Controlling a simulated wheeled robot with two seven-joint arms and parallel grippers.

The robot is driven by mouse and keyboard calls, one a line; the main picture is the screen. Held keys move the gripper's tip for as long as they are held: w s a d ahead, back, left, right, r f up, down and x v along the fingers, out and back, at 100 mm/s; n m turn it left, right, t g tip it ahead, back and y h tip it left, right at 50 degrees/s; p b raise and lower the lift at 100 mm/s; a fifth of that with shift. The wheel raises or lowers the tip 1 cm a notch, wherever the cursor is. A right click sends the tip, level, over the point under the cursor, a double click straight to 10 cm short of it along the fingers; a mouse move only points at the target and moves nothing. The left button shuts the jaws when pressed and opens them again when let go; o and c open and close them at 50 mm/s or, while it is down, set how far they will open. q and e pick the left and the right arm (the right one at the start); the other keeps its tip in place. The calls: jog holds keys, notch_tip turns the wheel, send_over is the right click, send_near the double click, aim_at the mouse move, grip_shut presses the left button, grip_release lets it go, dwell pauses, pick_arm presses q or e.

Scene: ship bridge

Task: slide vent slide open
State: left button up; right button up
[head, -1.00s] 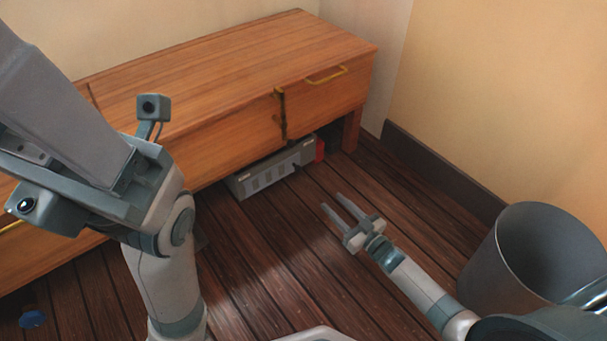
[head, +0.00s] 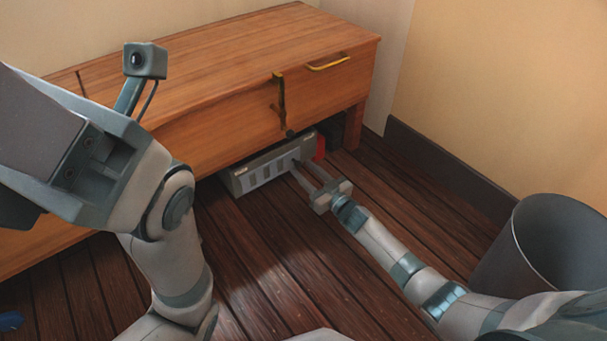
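A grey vent unit (head: 262,172) with a row of slots in its front sits low under the wooden cabinet, near the floor. A small dark knob stands at the right part of its front, close to my fingertips. My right gripper (head: 303,170) reaches in from the lower right. Its two fingers are apart and their tips are at the vent's front, by the knob. I cannot tell whether they touch it. My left arm fills the left side, but its gripper fingers do not show.
The wooden cabinet (head: 220,65) with yellow handles overhangs the vent. A red object (head: 320,148) is at the vent's right end. A grey bin (head: 550,240) stands at the right. The plank floor (head: 270,270) in front is clear.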

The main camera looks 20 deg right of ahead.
jog(key=shift+w+a, duration=0.2)
jog(key=shift+w, duration=0.45)
grip_shut()
jog(key=shift+w+d+r, duration=0.1)
jog(key=shift+w+d, duration=0.15)
jog(key=shift+d, duration=0.5)
jog(key=shift+w+d, duration=0.25)
jog(key=shift+d, duration=0.45)
grip_release()
jog(key=shift+s, duration=0.15)
